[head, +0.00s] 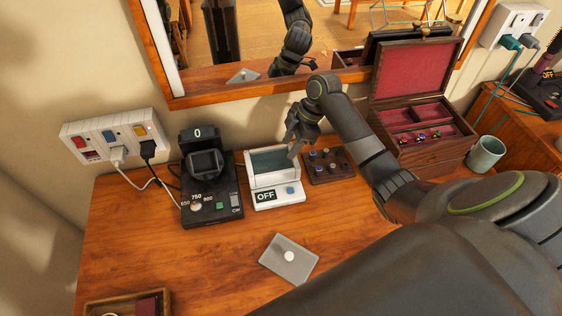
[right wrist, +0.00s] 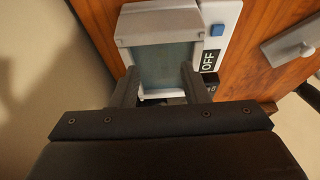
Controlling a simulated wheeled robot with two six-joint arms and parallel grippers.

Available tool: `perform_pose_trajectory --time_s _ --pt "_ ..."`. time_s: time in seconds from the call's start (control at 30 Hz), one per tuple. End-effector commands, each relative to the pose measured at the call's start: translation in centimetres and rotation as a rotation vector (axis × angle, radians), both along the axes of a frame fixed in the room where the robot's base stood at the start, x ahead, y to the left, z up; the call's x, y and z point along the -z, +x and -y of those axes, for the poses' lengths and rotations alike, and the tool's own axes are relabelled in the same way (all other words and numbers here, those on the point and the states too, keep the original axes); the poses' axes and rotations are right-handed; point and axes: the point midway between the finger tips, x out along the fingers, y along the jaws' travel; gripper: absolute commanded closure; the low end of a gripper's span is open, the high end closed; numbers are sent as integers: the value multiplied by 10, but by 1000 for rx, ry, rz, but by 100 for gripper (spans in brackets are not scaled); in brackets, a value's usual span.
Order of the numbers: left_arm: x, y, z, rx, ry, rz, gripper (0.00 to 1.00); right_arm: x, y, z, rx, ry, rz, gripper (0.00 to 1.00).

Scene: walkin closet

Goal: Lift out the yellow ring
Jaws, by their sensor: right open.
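I cannot make out a yellow ring in either view. A white device (head: 277,195) with an OFF display and a blue button stands on the wooden table. Its open tank (head: 270,163) has a grey-green inside; the tank also shows in the right wrist view (right wrist: 163,66), with no ring discernible in it. My right gripper (head: 296,145) is open, at the tank's back right in the head view. In the right wrist view its two fingers (right wrist: 160,80) overlap the tank, with nothing seen between them. My left gripper is not in view.
A grey plate with a white knob (head: 290,265) lies in front. A black device (head: 212,208) stands left, a dark board with knobs (head: 328,168) right. Further right are an open jewellery box (head: 385,120) and a cup (head: 485,154). A wooden tray (head: 95,305) is front left.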

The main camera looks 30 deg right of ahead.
Motion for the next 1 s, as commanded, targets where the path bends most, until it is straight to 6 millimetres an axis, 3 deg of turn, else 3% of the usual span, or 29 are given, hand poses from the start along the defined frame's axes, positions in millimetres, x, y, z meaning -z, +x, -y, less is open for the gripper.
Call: perform_pose_trajectory --time_s 0.23,0.5,0.77,1.0 --pt "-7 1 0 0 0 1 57 16 1 -9 0 2 -2 59" --pt "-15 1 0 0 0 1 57 50 3 -23 1 -1 -1 59" --pt "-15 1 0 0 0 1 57 55 3 -24 -1 -2 1 59" --pt "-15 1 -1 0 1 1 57 54 3 -24 -1 -2 1 87"
